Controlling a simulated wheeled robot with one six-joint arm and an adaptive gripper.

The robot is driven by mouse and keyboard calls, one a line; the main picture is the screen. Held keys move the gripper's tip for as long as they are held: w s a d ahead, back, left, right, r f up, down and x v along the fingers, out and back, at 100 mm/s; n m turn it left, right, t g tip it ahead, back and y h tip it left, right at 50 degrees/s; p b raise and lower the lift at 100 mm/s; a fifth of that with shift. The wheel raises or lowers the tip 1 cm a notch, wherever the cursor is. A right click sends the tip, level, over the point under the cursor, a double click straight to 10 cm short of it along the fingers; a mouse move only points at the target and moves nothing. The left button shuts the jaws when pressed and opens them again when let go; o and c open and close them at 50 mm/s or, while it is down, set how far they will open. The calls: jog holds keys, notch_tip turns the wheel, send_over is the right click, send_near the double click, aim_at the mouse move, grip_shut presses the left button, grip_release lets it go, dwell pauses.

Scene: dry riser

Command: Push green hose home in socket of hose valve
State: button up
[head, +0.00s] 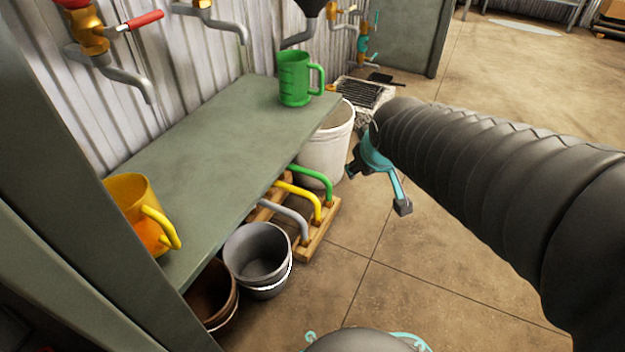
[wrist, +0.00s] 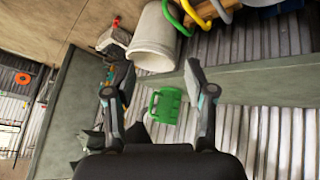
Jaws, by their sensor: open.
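The green hose (head: 315,178) is a short bent tube standing in a wooden rack on the floor beside the bench, next to a yellow and a grey one. It also shows at the top of the wrist view (wrist: 177,18). My gripper (head: 378,188) is open and empty, in the air right of the hose, apart from it. Its spread fingers also show in the wrist view (wrist: 150,72). Several taps are on the corrugated wall; a fitting with teal parts (head: 363,42) is at its far end. I cannot tell which is the hose valve, and no socket shows clearly.
A green mug (head: 294,80) and a yellow mug (head: 138,212) stand on the grey-green bench (head: 190,160). A white bucket (head: 325,150) and a grey bucket (head: 258,262) stand beside it. A floor grate (head: 362,92) is beyond. The floor at right is clear.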

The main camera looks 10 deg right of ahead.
aim_at(318, 176)
jog(key=w+d+f+n+t+y, duration=0.15)
jog(key=w+f+n, duration=0.25)
jog(key=w+f, duration=0.5)
jog(key=w+d+f+n+t+h, duration=0.1)
jog(key=w+f+n+t, duration=0.15)
jog(key=w+f, duration=0.7)
jog(key=w+a+f+n+t+y+b, duration=0.1)
jog(key=w+f+n+y, duration=0.2)
jog(key=f, duration=0.5)
jog(key=w+a+f+n+t+y+b, duration=0.1)
jog(key=w+f+n, duration=0.4)
jog(key=f, duration=0.4)
jog(key=shift+m, duration=0.75)
jog(key=b+x, duration=0.1)
jog(key=x, duration=1.3)
jog(key=shift+f, duration=0.1)
grip_shut()
